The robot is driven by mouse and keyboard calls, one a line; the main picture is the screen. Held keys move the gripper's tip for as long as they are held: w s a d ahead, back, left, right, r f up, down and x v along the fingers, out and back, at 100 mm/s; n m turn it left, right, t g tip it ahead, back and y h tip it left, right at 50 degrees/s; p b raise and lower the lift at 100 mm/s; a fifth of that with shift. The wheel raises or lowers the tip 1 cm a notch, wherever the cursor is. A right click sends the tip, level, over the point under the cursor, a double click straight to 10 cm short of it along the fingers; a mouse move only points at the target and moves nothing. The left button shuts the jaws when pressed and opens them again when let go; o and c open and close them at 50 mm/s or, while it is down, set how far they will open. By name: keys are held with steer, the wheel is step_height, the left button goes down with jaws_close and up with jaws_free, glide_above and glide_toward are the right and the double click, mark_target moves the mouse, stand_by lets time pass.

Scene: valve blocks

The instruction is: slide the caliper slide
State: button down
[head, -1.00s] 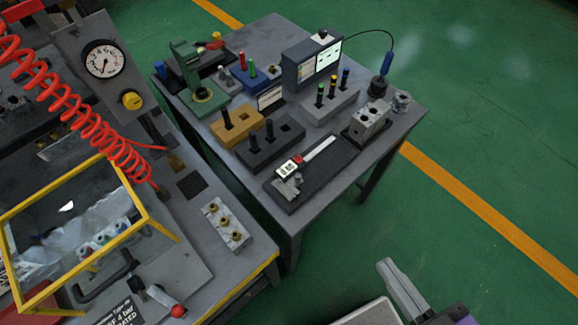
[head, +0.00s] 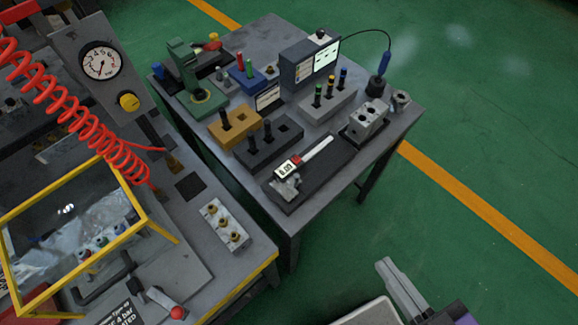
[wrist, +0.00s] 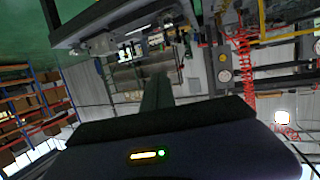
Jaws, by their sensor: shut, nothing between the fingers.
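The caliper (head: 314,151) lies on a dark base (head: 330,165) near the front edge of the grey table. Its slide, with a small lit display (head: 286,169) and a red part, is at the near left end of the pale beam. My gripper (head: 387,266) is low at the bottom of the head view, in front of the table and well apart from the caliper. Its fingers are together and hold nothing. The fingers also show in the wrist view (wrist: 157,88), pointing away from the dark gripper body. The caliper is too small to make out in the wrist view.
Beside the caliper are a metal block (head: 368,118), a dark holder (head: 284,134) and a grey holder with colored plugs (head: 335,106). A monitor (head: 312,62) stands behind. A bench with a yellow-framed box (head: 140,205) is at left. Green floor is clear at right.

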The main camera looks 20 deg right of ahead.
steer(key=c, duration=2.2)
jaws_free()
steer(key=c, duration=1.8)
jaws_free()
steer(key=shift+w, duration=0.1)
steer(key=o, duration=0.4)
steer(key=w+r, duration=0.1)
steer(key=w, duration=0.2)
steer(key=w+r+t, duration=0.1)
steer(key=w, duration=0.1)
steer(key=w+r+t, duration=0.1)
steer(key=w, duration=0.2)
steer(key=shift+w+d, duration=0.1)
steer(key=shift+w, duration=0.2)
steer(key=g, duration=0.4)
glide_above(297, 177)
steer(key=s+d, duration=0.2)
steer(key=s, duration=0.1)
step_height(297, 177, down, 5)
step_height(297, 177, down, 7)
steer(key=s+a+g, duration=0.2)
steer(key=s+g, duration=0.1)
steer(key=g, duration=0.1)
steer(key=shift+n, duration=0.3)
steer(key=p+x, duration=0.1)
steer(key=x, duration=0.6)
steer(key=shift+w, duration=0.25)
steer(key=shift+r, duration=0.1)
steer(key=shift+c, duration=0.4)
